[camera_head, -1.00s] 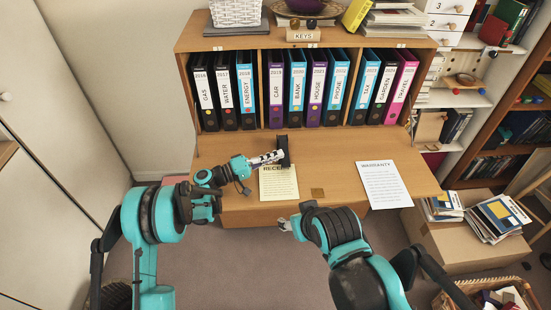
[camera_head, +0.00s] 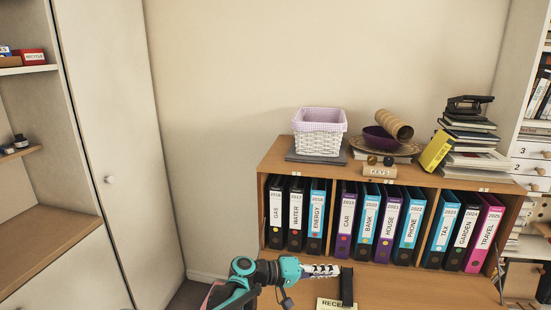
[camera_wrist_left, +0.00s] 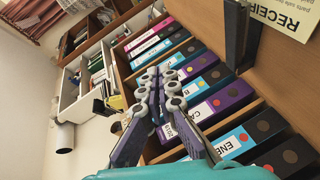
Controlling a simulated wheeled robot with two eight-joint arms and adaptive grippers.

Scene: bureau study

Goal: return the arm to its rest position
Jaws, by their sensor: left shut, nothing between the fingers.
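My left arm comes in at the bottom of the head view, teal and black. My left gripper (camera_head: 334,270) is shut and empty, over the desk board (camera_head: 385,290) in front of the binders. Its tips appear close beside a black upright stand (camera_head: 347,286); I cannot tell whether they touch. In the left wrist view, the closed fingers (camera_wrist_left: 160,88) point toward the binder row, with the black stand (camera_wrist_left: 240,35) to their right. My right gripper is out of view.
Labelled binders (camera_head: 365,225) fill the shelf behind the gripper. A sheet headed RECE... (camera_head: 335,304) lies by the stand, mostly cut off. Above are a white basket (camera_head: 320,140), a purple bowl (camera_head: 379,139) and stacked books (camera_head: 470,150). A tall cabinet (camera_head: 110,140) stands left.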

